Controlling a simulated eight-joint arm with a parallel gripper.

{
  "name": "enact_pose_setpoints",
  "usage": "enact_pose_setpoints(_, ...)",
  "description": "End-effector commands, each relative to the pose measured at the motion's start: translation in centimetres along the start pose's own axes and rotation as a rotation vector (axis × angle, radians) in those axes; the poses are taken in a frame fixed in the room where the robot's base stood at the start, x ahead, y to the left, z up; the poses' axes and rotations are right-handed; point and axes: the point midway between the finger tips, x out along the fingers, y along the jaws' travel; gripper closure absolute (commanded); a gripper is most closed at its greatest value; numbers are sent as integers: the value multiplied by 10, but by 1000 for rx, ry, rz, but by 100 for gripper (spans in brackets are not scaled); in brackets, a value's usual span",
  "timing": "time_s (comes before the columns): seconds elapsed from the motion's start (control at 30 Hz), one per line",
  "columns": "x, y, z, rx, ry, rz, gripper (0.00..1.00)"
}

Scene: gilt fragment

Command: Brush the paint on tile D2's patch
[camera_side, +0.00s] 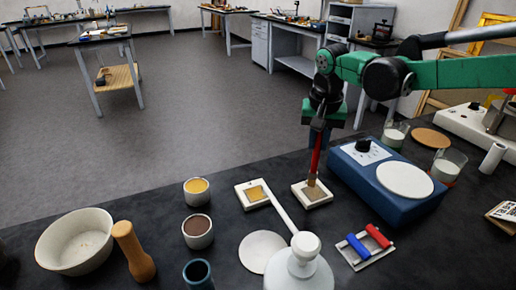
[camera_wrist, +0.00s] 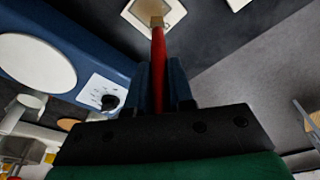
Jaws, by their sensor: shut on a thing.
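My gripper (camera_side: 320,123) is shut on a brush with a red handle (camera_side: 316,153), held nearly upright, bristles down. In the wrist view the brush (camera_wrist: 158,60) points away from my gripper (camera_wrist: 162,88). The bristle end is at the tan-brown patch of the right white square tile (camera_side: 325,197), which also shows in the wrist view (camera_wrist: 134,17); whether it touches or hovers just above, I cannot tell. A second white tile (camera_side: 241,191) with a more golden patch lies to its left. No label is readable, so I cannot tell which is D2.
A blue device (camera_side: 400,206) with a white round plate stands close right of the brush. Cups of yellow (camera_side: 197,186) and brown (camera_side: 197,226) stuff stand left. A white knobbed object (camera_side: 298,268), a roller frame (camera_side: 365,246), a bowl (camera_side: 75,242) and a pestle (camera_side: 133,250) are nearer the camera.

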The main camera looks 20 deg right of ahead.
Motion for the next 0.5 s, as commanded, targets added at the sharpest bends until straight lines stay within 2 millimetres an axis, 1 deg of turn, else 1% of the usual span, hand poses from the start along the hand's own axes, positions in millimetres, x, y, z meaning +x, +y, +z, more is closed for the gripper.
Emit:
enact_pose_setpoints(0.37, 8, 0, 1, 0, 0, 0, 100)
enact_pose_setpoints(0.5, 7, 2, 4, 0, 0, 0, 100)
